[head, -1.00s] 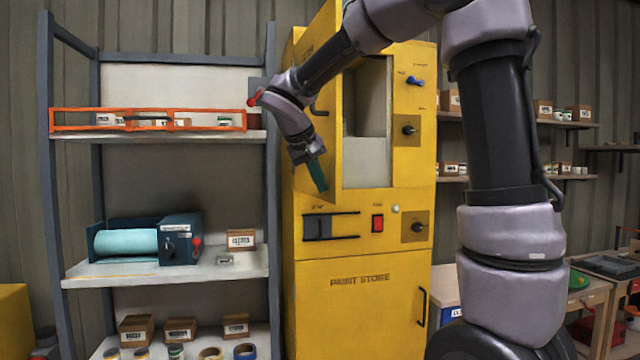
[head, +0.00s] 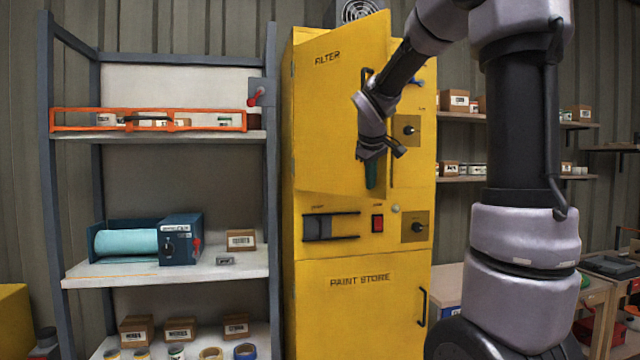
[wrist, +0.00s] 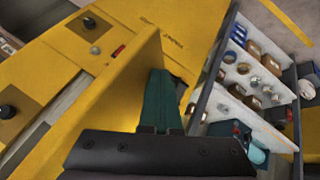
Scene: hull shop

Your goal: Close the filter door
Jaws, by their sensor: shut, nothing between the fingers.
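The yellow filter door (head: 325,110), lettered FILTER, is hinged at its left on the yellow cabinet (head: 306,270). It stands partly open: its bottom edge slants and its free right edge stands out from the cabinet front. Its dark handle (head: 366,78) is partly behind my arm. My gripper (head: 371,178) is in front of the door's lower right part, pointing down, shut and empty. In the wrist view the green fingers (wrist: 158,98) lie close along the door's outer face (wrist: 115,110); I cannot tell whether they touch. A gap shows between door and cabinet there.
A grey shelf rack (head: 273,200) stands close at the cabinet's left, with an orange frame (head: 150,120) and a blue roller unit (head: 180,240). Cabinet knobs (head: 410,130) sit right of the door. Wall shelves (head: 545,123) with boxes are further right.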

